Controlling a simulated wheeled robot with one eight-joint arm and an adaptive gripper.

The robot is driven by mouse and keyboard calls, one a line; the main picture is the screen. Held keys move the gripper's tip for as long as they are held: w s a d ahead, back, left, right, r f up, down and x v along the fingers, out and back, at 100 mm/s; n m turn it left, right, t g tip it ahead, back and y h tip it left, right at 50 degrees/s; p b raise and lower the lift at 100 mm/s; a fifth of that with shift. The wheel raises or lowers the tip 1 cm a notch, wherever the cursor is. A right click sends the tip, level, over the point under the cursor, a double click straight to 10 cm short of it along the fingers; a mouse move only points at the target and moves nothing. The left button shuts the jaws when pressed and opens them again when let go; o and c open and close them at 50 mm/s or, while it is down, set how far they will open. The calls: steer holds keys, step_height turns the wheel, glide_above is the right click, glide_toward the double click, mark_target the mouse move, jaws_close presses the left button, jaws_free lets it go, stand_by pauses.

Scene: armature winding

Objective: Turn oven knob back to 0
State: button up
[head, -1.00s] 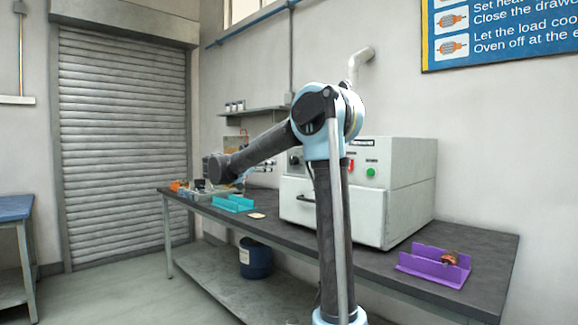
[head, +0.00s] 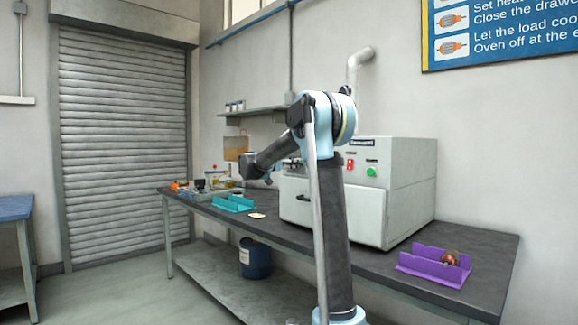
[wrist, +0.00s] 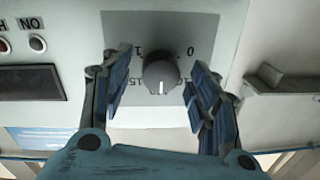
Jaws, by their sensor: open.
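In the wrist view, the grey round oven knob (wrist: 160,72) sits on a dark square dial plate (wrist: 190,25). Its white pointer line faces down in the picture, away from the 0 mark (wrist: 190,50) at the dial's upper right. My gripper (wrist: 163,82) is open, with one blue-padded finger on each side of the knob and a visible gap to both. In the head view, the white oven (head: 400,185) stands on the bench. My arm hides the knob there, and my gripper's fingers are hard to make out.
In the head view, a teal tray (head: 233,203) and a purple tray (head: 435,266) flank the oven on the dark bench (head: 340,250).

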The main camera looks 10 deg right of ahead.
steer(key=shift+w+d, duration=0.15)
steer(key=c, duration=1.1)
steer(key=shift+o, duration=0.2)
